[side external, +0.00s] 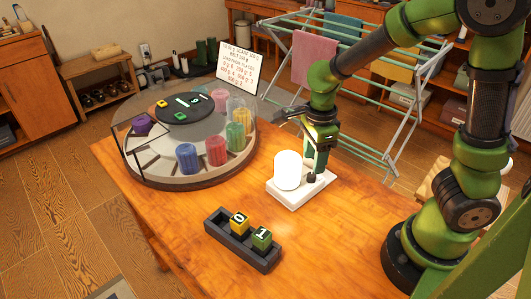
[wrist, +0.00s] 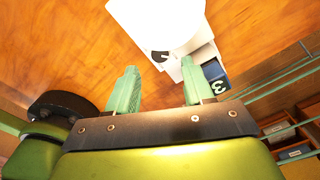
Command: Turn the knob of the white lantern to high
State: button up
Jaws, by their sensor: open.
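The white lantern (side external: 287,171) stands on its white base (side external: 297,195) on the wooden table. In the wrist view the lantern's white body (wrist: 165,20) is at the top, cut off by the frame. Its dark knob (wrist: 159,56) has a pale pointer mark; I cannot read any setting labels. My gripper (wrist: 158,64) is open, with one green finger on each side of the knob in that view and nothing between them. In the side view my gripper (side external: 317,160) points down just right of the lantern shade. Whether a fingertip touches the knob cannot be told.
A dark tray (side external: 238,248) with yellow and green number blocks lies in front. A round turntable (side external: 175,180) with coloured cups is at left, and a sign (side external: 239,66) behind it. A drying rack (side external: 370,75) stands behind. A blue "3" block (wrist: 215,74) is beside the lantern.

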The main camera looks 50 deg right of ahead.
aim_at(311, 174)
notch_tip(311, 174, down, 5)
jog(key=shift+f, duration=0.1)
dwell(0.3)
grip_shut()
jog(key=shift+m, duration=0.3)
jog(key=m, duration=0.3)
jog(key=shift+m, duration=0.4)
jog(key=m, duration=0.4)
jog(key=shift+m, duration=0.4)
